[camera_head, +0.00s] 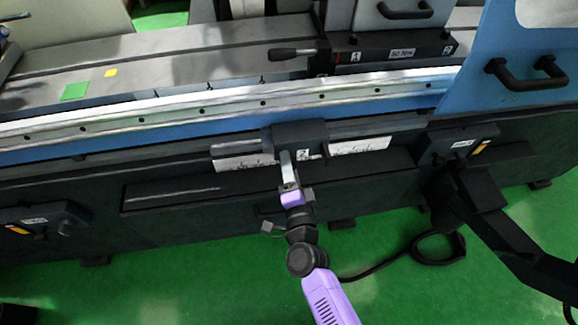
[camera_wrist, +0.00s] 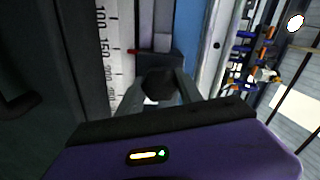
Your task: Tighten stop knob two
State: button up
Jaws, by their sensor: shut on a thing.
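The dark stop block (camera_head: 300,134) marked 2 sits on the front rail, below the long silver guide strip. My gripper (camera_head: 287,163) reaches up to the front of this block from below. In the wrist view, a black faceted knob (camera_wrist: 158,84) lies between my two fingers, in front of the dark stop block (camera_wrist: 165,64). The fingers are shut on the knob, one on each side. In the head view the knob is hidden behind my gripper. How tight the knob is cannot be seen.
A white ruler scale (camera_head: 245,163) runs along the rail; it also shows in the wrist view (camera_wrist: 116,55). A blue door with a black handle (camera_head: 527,75) stands at the upper right. Control boxes sit at lower left (camera_head: 42,222) and right (camera_head: 460,146). Green floor lies in front.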

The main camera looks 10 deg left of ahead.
jog(key=shift+f+m, duration=0.1)
jog(key=shift+m, duration=0.4)
jog(key=o, duration=1.4)
jog(key=v, duration=0.7)
jog(key=shift+s, duration=0.4)
jog(key=shift+d, duration=0.1)
